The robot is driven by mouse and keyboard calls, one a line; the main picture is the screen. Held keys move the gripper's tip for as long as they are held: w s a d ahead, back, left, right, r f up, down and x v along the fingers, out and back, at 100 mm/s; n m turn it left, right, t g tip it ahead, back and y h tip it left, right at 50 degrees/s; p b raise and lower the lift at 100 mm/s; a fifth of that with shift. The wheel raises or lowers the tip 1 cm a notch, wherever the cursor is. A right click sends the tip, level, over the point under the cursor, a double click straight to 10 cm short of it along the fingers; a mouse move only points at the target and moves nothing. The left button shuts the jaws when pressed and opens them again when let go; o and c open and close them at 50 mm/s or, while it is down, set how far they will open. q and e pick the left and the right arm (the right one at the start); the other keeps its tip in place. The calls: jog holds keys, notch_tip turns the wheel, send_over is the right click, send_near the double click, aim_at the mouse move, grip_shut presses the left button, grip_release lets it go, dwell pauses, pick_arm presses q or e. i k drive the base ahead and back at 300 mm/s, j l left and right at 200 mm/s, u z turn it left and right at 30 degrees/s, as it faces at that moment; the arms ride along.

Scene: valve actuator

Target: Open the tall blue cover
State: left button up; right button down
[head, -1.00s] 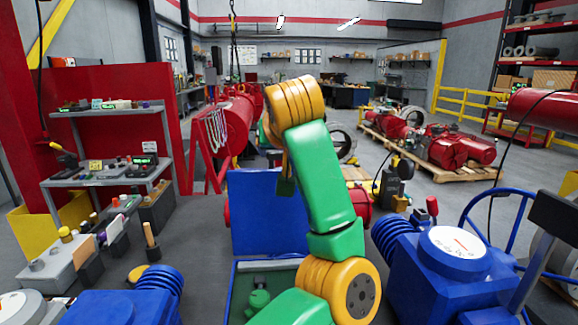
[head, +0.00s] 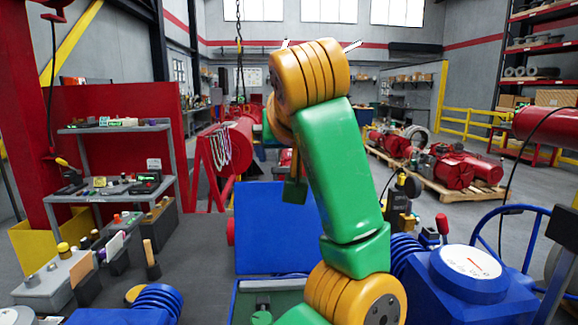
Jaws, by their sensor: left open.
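The tall blue cover (head: 262,228) is a flat blue panel standing upright at the back edge of a blue box (head: 236,300) in the middle of the head view. The box is open at the top and shows a green inside with grey and green parts. My left arm's green and orange links cross in front of the cover and hide its right part. My left gripper (head: 295,190) points down at the cover's upper edge, partly hidden by the arm. It is open and nothing shows in it. I cannot tell whether it touches the cover. My right gripper is not in view.
A blue actuator with a white dial (head: 470,263) and a blue handwheel (head: 510,212) stand close at right. A blue ribbed part (head: 158,298) is at lower left. A grey shelf (head: 105,190) with small items stands at left. Red machines sit on a pallet (head: 440,188) behind.

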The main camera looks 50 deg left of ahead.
aim_at(273, 236)
jog(key=k+l, duration=0.2)
jog(key=l, duration=0.15)
jog(key=k+l, duration=0.2)
jog(key=l, duration=0.15)
jog(key=k+l, duration=0.15)
jog(key=l, duration=0.2)
jog(key=k+l, duration=0.2)
jog(key=l, duration=0.15)
jog(key=k+l, duration=0.2)
jog(key=l, duration=0.15)
